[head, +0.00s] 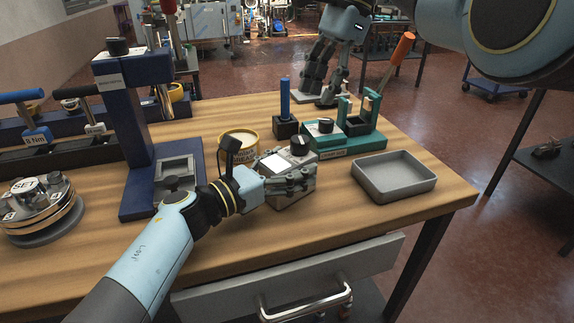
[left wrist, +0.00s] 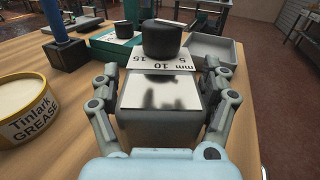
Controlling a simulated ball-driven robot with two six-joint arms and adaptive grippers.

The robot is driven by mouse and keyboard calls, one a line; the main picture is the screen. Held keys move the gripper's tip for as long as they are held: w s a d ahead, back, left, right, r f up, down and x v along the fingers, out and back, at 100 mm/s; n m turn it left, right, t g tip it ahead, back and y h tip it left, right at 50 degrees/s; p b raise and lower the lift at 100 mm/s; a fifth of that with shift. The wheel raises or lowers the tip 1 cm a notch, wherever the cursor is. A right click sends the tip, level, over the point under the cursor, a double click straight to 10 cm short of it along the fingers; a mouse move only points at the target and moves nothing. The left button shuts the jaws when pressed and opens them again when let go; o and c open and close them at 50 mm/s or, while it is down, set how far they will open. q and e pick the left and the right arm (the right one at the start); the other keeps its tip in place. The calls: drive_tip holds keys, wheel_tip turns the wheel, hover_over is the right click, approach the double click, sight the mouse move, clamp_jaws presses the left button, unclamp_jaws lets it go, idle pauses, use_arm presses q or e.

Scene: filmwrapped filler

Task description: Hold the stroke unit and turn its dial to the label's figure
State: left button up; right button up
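The stroke unit (head: 291,194) is a grey metal box on the table with a black dial (head: 299,146) on top. In the left wrist view the unit (left wrist: 150,125) has a shiny top, and a plate marked "mm 5 10 15" (left wrist: 160,62) lies at the dial (left wrist: 162,38). No label figure to set is readable. My left gripper (head: 290,182) has its fingers along both sides of the unit and appears shut on it.
A grey tray (head: 393,195) stands right of the unit. A teal fixture (head: 340,145) and a black block with a blue rod (head: 285,124) stand behind. A grease tin (head: 238,143) and blue press (head: 133,130) are left. Bare table lies at front right.

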use_arm(q)
drive_tip(key=c, duration=1.4)
drive_tip(key=o, duration=1)
drive_tip(key=c, duration=0.7)
